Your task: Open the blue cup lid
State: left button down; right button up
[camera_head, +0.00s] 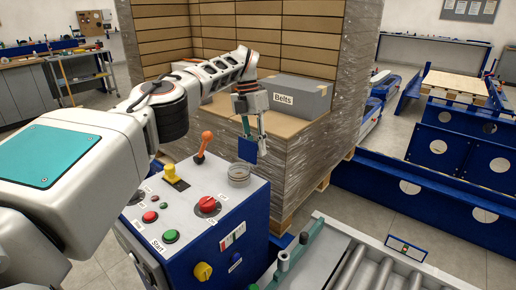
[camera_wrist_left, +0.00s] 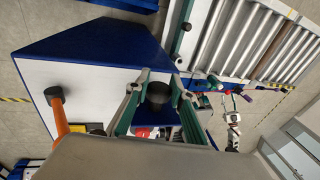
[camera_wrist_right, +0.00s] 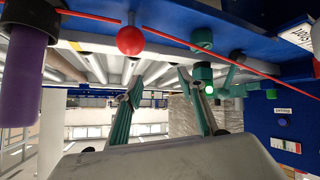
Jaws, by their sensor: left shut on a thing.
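A clear, round, open-topped cup (camera_head: 238,174) stands on the far corner of the white-topped control panel. A flat blue lid (camera_head: 247,150) is upright just above and behind the cup. My left gripper (camera_head: 253,133) points down at the blue lid, its fingers closed on it. In the left wrist view the left gripper's fingers (camera_wrist_left: 158,100) flank a dark round part (camera_wrist_left: 158,93); I cannot tell what it is. My right gripper (camera_wrist_right: 165,95) shows only in the right wrist view, its fingers apart with nothing between them.
The control panel (camera_head: 160,215) carries an orange lever (camera_head: 203,146), a yellow knob, a red knob (camera_head: 207,204) and green and red buttons. A wrapped pallet stack (camera_head: 310,150) stands right behind it. A roller conveyor (camera_head: 375,270) lies at the lower right.

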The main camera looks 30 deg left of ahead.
pick_arm(q)
jog(key=shift+f+g+b, duration=0.4)
jog(key=shift+b, duration=0.1)
pick_arm(e)
jog(key=shift+w+a+r, duration=0.25)
jog(key=shift+w+r, duration=0.05)
jog(key=shift+w, duration=0.2)
jog(key=shift+w+a+r, duration=0.2)
jog(key=shift+w+r, duration=0.05)
jog(key=shift+w, duration=0.25)
pick_arm(q)
jog(key=shift+d, duration=0.1)
pick_arm(e)
jog(key=shift+s+f, duration=0.15)
pick_arm(q)
jog(key=c, duration=1.7)
grip_release()
pick_arm(e)
jog(key=shift+s+a, duration=0.1)
pick_arm(q)
jog(key=shift+r, duration=0.2)
